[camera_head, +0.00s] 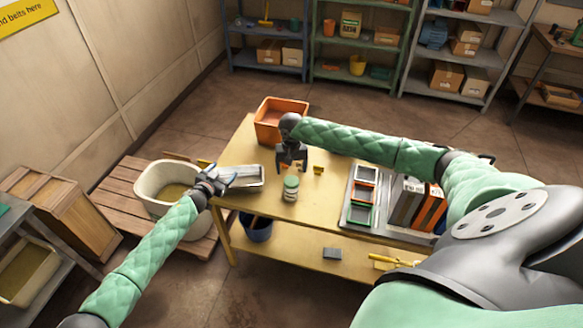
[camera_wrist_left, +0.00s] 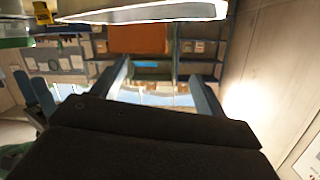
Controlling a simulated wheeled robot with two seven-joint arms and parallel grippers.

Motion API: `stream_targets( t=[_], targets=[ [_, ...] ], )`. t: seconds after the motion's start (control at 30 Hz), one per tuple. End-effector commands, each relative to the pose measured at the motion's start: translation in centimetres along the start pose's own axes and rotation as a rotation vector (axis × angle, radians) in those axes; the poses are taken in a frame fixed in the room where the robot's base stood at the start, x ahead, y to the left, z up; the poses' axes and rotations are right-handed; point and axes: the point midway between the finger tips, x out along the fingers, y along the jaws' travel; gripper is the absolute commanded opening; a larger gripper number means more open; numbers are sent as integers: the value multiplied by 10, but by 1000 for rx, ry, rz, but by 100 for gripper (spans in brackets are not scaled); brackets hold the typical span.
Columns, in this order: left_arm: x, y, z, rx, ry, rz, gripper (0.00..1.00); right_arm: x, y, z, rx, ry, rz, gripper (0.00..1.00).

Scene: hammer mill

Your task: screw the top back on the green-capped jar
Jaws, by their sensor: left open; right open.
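The jar (camera_head: 290,195) stands upright on the yellow table with its green cap (camera_head: 291,182) on top. I cannot tell how tightly the cap sits. My right gripper (camera_head: 292,165) is open and points down just behind and above the jar, apart from it as far as I can see. My left gripper (camera_head: 229,181) is open at the table's left edge, beside the metal tray and well left of the jar. Its two fingers also show in the left wrist view (camera_wrist_left: 165,85), with nothing between them.
The metal tray (camera_head: 241,187) lies left of the jar. An orange bin (camera_head: 270,128) stands at the back of the table (camera_head: 262,210). A small yellow block (camera_head: 318,169) is right of the jar. A sectioned rack (camera_head: 361,196) stands further right. A white tub (camera_head: 152,190) stands off the table's left side.

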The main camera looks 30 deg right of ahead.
Motion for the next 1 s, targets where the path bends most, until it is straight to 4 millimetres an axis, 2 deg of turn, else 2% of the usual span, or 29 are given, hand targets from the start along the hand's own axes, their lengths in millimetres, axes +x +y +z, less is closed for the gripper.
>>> stream_targets(
  t=[0.03,0.23,0.3,0.5,0.6,0.8,1.0],
  targets=[
    [7,16,-13,-4,15,32,73,0,0,0,0,0,0,78],
    [24,81,-56,-34,64,171,73,0,0,0,0,0,0,78],
    [20,107,-34,-53,43,198,73,0,0,0,0,0,0,78],
    [10,172,-1,-95,7,274,73,0,0,0,0,0,0,78],
    [5,197,12,-113,-8,302,73,0,0,0,0,0,0,78],
    [-1,224,25,-131,-24,334,73,0,0,0,0,0,0,78],
    [5,232,28,-134,-27,339,73,0,0,0,0,0,0,78]
  ],
)
